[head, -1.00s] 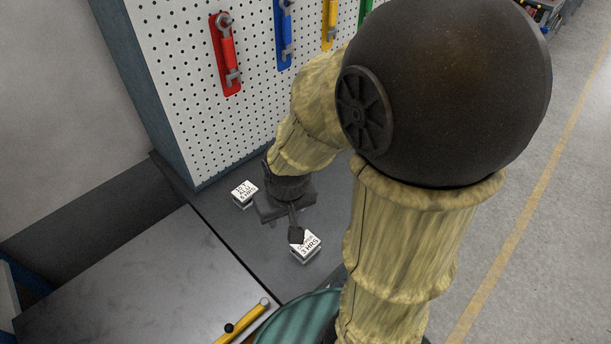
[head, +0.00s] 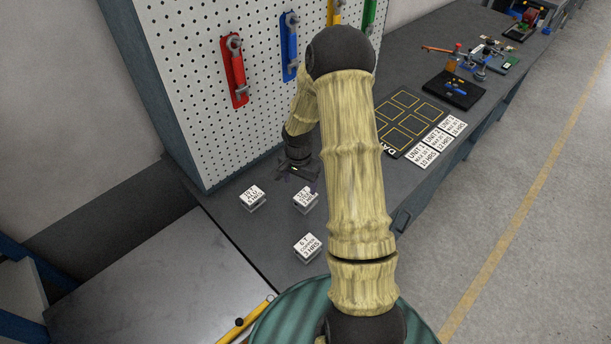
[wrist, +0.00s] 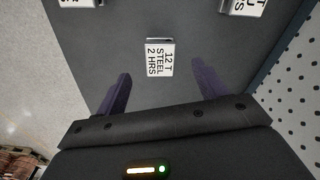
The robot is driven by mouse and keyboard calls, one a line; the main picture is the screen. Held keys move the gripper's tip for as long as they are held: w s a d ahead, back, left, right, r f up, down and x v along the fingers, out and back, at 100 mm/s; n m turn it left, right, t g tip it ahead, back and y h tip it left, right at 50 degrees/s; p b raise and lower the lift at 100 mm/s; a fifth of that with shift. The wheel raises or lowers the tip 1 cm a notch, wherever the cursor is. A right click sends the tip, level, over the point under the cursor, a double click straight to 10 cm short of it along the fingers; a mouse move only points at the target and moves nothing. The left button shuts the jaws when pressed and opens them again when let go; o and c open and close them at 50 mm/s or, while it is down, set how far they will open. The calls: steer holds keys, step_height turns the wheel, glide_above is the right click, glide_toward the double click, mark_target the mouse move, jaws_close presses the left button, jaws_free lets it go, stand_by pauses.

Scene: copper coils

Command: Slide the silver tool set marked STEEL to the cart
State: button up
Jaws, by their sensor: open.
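The STEEL set is a small silver block with a white label reading 12 T STEEL 2 HRS (wrist: 160,58). In the head view the block (head: 305,199) stands on the dark bench, just nearer the camera than my gripper (head: 300,172). In the wrist view my gripper (wrist: 161,70) is open and empty, its two dark fingers pointing toward the block, one to each side. The block sits around or just beyond the fingertips, with gaps on both sides. The cart (head: 150,285) is a flat grey metal top with a yellow handle (head: 248,318), against the bench's near left edge.
A similar ALU block (head: 252,197) stands left of the STEEL one, and a COPPER block (head: 307,246) stands nearer the camera. A pegboard (head: 185,90) with hanging tools rises along the bench's left side. A label board (head: 405,120) lies farther back.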

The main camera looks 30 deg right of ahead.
mark_target(306, 196)
steer(key=d+f+m, duration=0.1)
steer(key=w+f+m, duration=0.1)
steer(key=d+f+p, duration=0.1)
steer(key=f, duration=0.1)
steer(key=shift+w+d+m, duration=0.15)
steer(key=shift+d+m, duration=0.15)
steer(key=shift+m, duration=0.1)
steer(key=shift+f+b, duration=0.55)
steer(key=shift+f, duration=0.15)
steer(key=shift+f+b, duration=0.35)
steer(key=shift+b, duration=0.05)
stand_by(0.5)
steer(key=shift+f+b, duration=1.05)
steer(key=shift+f, duration=0.4)
